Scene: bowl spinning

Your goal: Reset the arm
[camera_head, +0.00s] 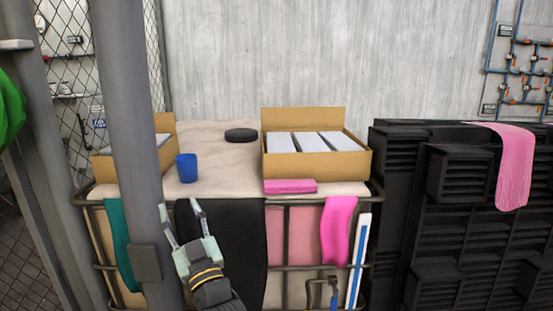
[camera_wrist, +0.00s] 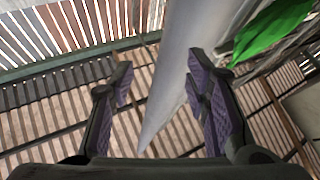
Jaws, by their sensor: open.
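My gripper (camera_head: 180,222) is in the lower middle of the head view, in front of the covered table and close to the grey pole. Its two fingers are spread apart with nothing between them. In the wrist view, my gripper (camera_wrist: 160,88) also shows open. A grey pole (camera_wrist: 180,70) passes behind the fingers there, with a slatted surface beyond. The task names no object, and I see none held.
The grey pole (camera_head: 135,120) stands left of my gripper. The table (camera_head: 220,160) bears a blue cup (camera_head: 187,168), a black disc (camera_head: 241,135), a pink folded cloth (camera_head: 290,186) and cardboard boxes (camera_head: 317,166). Black crates (camera_head: 400,200) stand at right. A green cloth (camera_wrist: 270,32) hangs near the pole.

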